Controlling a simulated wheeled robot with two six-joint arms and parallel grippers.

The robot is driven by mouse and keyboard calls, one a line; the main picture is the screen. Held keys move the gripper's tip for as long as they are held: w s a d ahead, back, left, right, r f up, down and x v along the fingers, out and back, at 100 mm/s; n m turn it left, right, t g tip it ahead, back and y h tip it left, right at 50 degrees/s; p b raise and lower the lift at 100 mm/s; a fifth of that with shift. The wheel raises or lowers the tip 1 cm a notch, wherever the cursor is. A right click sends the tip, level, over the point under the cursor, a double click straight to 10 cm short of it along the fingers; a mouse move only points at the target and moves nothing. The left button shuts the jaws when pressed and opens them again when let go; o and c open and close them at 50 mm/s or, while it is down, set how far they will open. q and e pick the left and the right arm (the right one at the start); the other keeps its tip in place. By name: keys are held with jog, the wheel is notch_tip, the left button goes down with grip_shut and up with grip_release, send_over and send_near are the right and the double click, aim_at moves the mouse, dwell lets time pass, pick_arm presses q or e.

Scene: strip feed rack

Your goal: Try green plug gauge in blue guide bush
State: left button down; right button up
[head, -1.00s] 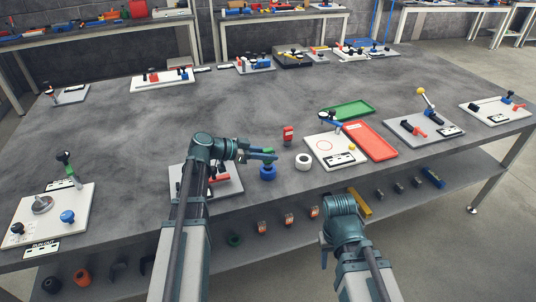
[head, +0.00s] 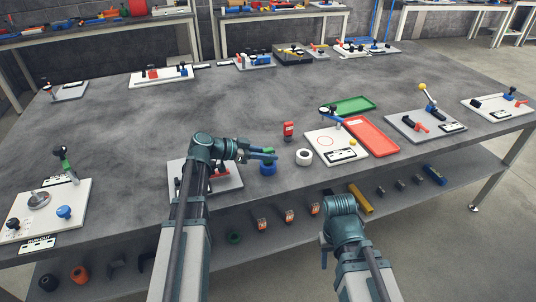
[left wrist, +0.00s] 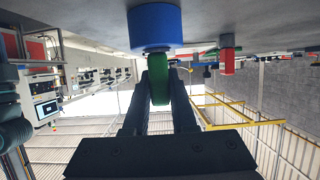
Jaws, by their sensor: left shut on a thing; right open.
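The blue guide bush (head: 267,169) stands on the grey bench, directly below my left gripper (head: 268,154). The left wrist view, which sees the bench at its top, shows the bush (left wrist: 154,26) just beyond the fingertips. My left gripper (left wrist: 160,82) is shut on the green plug gauge (left wrist: 160,88), which shows as a rounded green body between the fingers. Its far end meets or overlaps the bush's face; I cannot tell whether any of it is inside the bore. My right gripper (head: 325,252) hangs at the bench's front, away from these parts, and is open.
A white ring (head: 304,157) and a red block (head: 288,130) stand close right of the bush. A white plate with fittings (head: 232,184) lies left of it, partly behind my arm. A red tray (head: 370,137) and green tray (head: 350,106) lie further right. The bench's middle is clear.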

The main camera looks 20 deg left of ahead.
pick_arm(q)
jog(key=shift+r, duration=0.15)
jog(key=shift+r+p, duration=1.3)
jog(key=shift+p, duration=0.15)
jog(key=shift+f+b, duration=1.5)
jog(key=shift+f, duration=0.05)
dwell(0.4)
jog(key=c, duration=0.6)
grip_release()
jog(key=shift+r, duration=0.1)
jog(key=shift+c, duration=0.2)
